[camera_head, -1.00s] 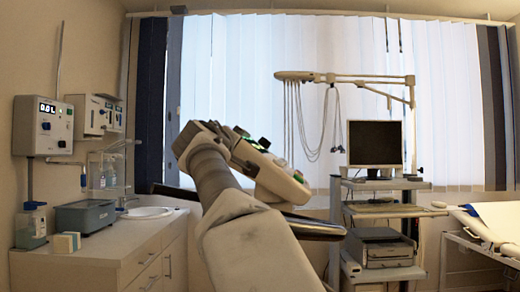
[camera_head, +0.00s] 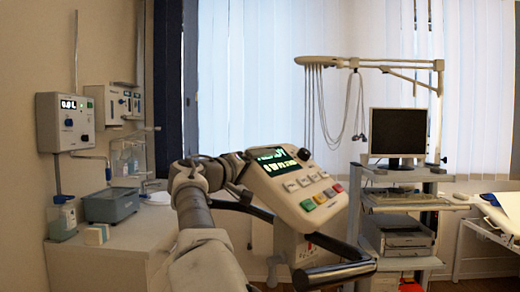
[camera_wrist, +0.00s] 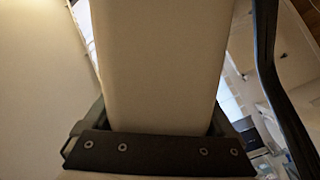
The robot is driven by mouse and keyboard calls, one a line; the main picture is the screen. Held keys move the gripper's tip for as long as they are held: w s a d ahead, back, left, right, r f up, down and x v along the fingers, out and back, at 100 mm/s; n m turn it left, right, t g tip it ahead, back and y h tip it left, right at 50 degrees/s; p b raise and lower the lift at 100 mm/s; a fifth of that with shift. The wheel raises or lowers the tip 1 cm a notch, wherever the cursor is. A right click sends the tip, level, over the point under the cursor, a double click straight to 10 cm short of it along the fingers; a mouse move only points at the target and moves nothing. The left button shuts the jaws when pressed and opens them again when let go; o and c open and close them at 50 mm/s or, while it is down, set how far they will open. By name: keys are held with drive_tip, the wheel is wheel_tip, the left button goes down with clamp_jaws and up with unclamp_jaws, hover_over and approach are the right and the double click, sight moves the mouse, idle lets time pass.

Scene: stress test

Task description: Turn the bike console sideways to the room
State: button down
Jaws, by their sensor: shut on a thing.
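The bike console (camera_head: 290,188) is a cream unit with a lit green display and coloured buttons. In the head view its display and buttons face me, tilted, with the body slanting down to the right. My gripper (camera_head: 236,168) is at its left edge, with its fingers partly hidden behind the arm and console. In the wrist view a broad pale body, which looks like the console (camera_wrist: 160,65), fills the space between my jaws. My gripper is shut on it. Dark handlebars (camera_head: 335,272) stick out below the console.
A counter (camera_head: 130,250) with a grey box (camera_head: 110,205) and bottle stands at the left, under wall units (camera_head: 65,122). A trolley (camera_head: 400,270) with a monitor (camera_head: 397,133) stands close to the right. A bed (camera_head: 500,215) is at the far right.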

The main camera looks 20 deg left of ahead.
drive_tip(key=shift+w+a+r+m+g+h+p, duration=0.15)
drive_tip(key=shift+w+m+h+p, duration=0.35)
drive_tip(key=shift+p, duration=1.4)
drive_tip(key=shift+w+r+m+g+h+p, duration=0.25)
drive_tip(key=shift+h+p, duration=0.45)
drive_tip(key=shift+p, duration=1.15)
drive_tip(key=shift+w+a+f+m+g+h+p, duration=0.1)
drive_tip(key=shift+w+m+g+h+p, duration=0.3)
drive_tip(key=shift+p, duration=1.5)
drive_tip(key=h+p, duration=0.1)
drive_tip(key=p, duration=0.1)
drive_tip(key=shift+w+f+m+p, duration=0.1)
drive_tip(key=shift+f+m+p, duration=0.05)
drive_tip(key=shift+m+p, duration=0.15)
drive_tip(key=shift+w+f+h+p, duration=0.15)
drive_tip(key=shift+f+h+p, duration=0.15)
drive_tip(key=shift+p, duration=0.35)
unclamp_jaws()
drive_tip(key=shift+r, duration=0.1)
drive_tip(key=shift+a, duration=0.1)
drive_tip(key=v, duration=1.7)
drive_tip(key=shift+p, duration=0.35)
